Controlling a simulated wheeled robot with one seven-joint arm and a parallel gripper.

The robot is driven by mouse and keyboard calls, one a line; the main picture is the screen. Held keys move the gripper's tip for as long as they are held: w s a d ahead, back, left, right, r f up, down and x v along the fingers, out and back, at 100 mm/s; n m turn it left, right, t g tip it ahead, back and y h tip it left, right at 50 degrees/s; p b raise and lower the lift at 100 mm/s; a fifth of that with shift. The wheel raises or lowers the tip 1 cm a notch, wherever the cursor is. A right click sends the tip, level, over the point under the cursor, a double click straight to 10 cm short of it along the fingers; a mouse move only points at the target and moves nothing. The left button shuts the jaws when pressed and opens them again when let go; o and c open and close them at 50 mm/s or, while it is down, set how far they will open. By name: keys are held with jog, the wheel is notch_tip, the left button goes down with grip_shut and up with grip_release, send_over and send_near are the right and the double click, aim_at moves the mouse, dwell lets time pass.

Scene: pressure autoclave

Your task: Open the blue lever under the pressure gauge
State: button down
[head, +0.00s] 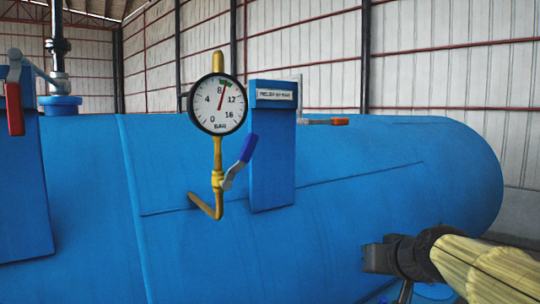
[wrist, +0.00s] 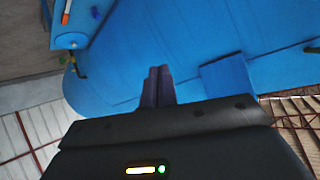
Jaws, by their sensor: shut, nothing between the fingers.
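The blue lever (head: 247,148) slants up and to the right from a valve on the yellow pipe (head: 217,170), below the round pressure gauge (head: 217,104). The gauge needle points just past 8 BAR. My gripper (head: 368,258) is at the lower right of the head view, in front of the blue tank and well apart from the lever, to its right and lower. In the wrist view its two dark fingers (wrist: 158,85) lie together with nothing between them. A small blue piece at the top left of the wrist view is too small to identify surely.
The large blue tank (head: 360,200) fills the background. A blue plate (head: 272,160) with a label stands right of the gauge, and an orange-ended handle (head: 325,121) is beyond it. A red handle (head: 14,108) hangs at the far left. The space between gripper and lever looks clear.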

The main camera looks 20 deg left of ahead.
jog(key=s+a+r+m+y, duration=0.1)
jog(key=a+r+m+y, duration=0.4)
jog(key=r, duration=0.4)
jog(key=s+a+r+m+g+y, duration=0.1)
jog(key=s+a+r+m+y, duration=0.1)
jog(key=a+r+m+y, duration=0.3)
notch_tip(320, 180, up, 4)
jog(key=m+y, duration=0.2)
jog(key=shift+s+a+r+m+y, duration=0.15)
jog(key=shift+a+r+m+y, duration=0.15)
jog(key=shift+m, duration=0.1)
jog(key=shift+g, duration=0.3)
jog(key=w+a+r+p, duration=0.2)
jog(key=a+p, duration=0.6)
jog(key=a, duration=0.3)
jog(key=shift+r, duration=0.3)
jog(key=shift+s+a, duration=0.15)
